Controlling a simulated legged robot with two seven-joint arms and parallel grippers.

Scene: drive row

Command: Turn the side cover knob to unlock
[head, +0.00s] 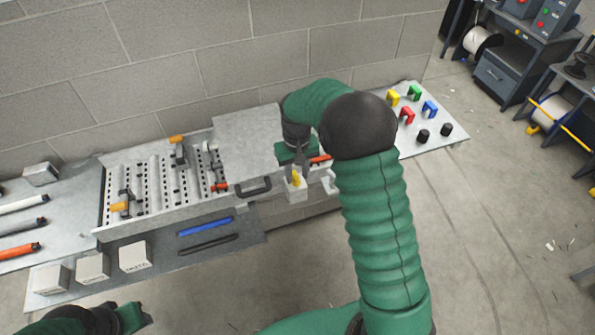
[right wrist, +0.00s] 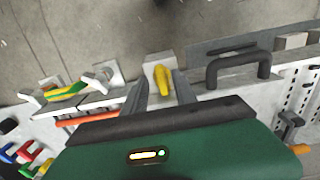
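The yellow knob (head: 296,179) sits on a small light-grey block (head: 297,194) at the right end of the drive row. It also shows in the right wrist view (right wrist: 165,79). My right gripper (head: 298,172) is at the knob, partly hidden by my arm in the head view. In the right wrist view its two fingers (right wrist: 162,90) are apart, with the knob between or just beyond their tips; contact is not clear. The grey cover (head: 245,145) with a dark handle (head: 253,187) is left of the knob. Part of my left gripper (head: 130,316) shows at the bottom left, its fingers unclear.
A perforated panel (head: 150,175) with orange-handled clamps is left of the cover. White boxes (head: 135,256) and blue and black bars (head: 205,226) lie on the front shelf. Coloured brackets (head: 407,114) and black knobs (head: 422,136) stand on the right table. A wall is behind.

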